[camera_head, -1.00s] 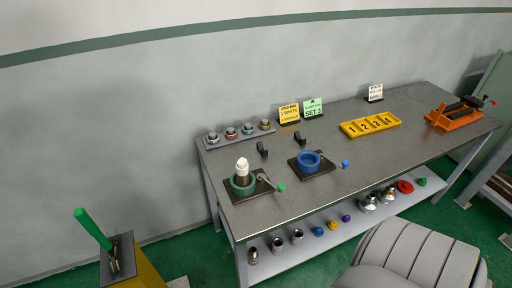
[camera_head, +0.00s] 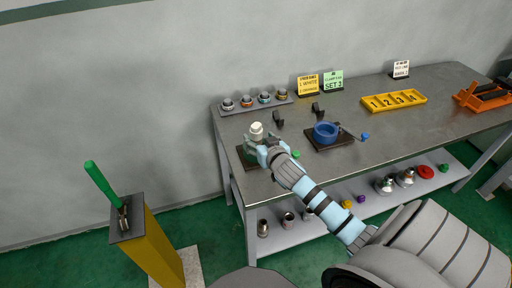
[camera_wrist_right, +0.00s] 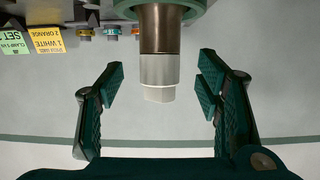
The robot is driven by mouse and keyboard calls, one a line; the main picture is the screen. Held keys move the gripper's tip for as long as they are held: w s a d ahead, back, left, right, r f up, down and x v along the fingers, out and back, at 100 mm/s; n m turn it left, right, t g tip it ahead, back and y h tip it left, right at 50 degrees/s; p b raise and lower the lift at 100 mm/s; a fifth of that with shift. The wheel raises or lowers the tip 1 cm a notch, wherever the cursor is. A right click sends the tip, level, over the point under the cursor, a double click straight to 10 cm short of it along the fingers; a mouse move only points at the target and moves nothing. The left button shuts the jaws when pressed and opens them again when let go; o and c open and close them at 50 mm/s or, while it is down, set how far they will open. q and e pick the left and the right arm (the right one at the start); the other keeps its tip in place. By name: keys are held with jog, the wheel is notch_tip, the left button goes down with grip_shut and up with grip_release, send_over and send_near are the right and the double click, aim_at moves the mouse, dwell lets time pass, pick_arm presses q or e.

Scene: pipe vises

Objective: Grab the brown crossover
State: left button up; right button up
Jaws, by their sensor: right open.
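A brown, pipe-like piece (camera_wrist_right: 160,28) stands in the green vise (camera_wrist_right: 196,6), with a lighter grey section (camera_wrist_right: 158,70) and a whitish end beyond it. I take the brown piece for the crossover. In the head view only the whitish end (camera_head: 256,128) shows clearly above my right gripper (camera_head: 262,143), which hides most of the green vise and the piece. In the right wrist view my right gripper (camera_wrist_right: 160,85) is open, one finger on each side of the grey section and whitish end, with gaps on both sides. My left gripper is not in view.
A blue vise (camera_head: 326,131) stands to the right on the metal table (camera_head: 365,145). Several parts sit on the lower shelf.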

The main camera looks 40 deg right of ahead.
aim_at(258, 139)
jog(key=x, duration=0.2)
jog(key=f+b+x, duration=0.1)
jog(key=x, duration=0.2)
jog(key=shift+s, duration=0.2)
grip_shut()
jog(key=shift+r, duration=0.15)
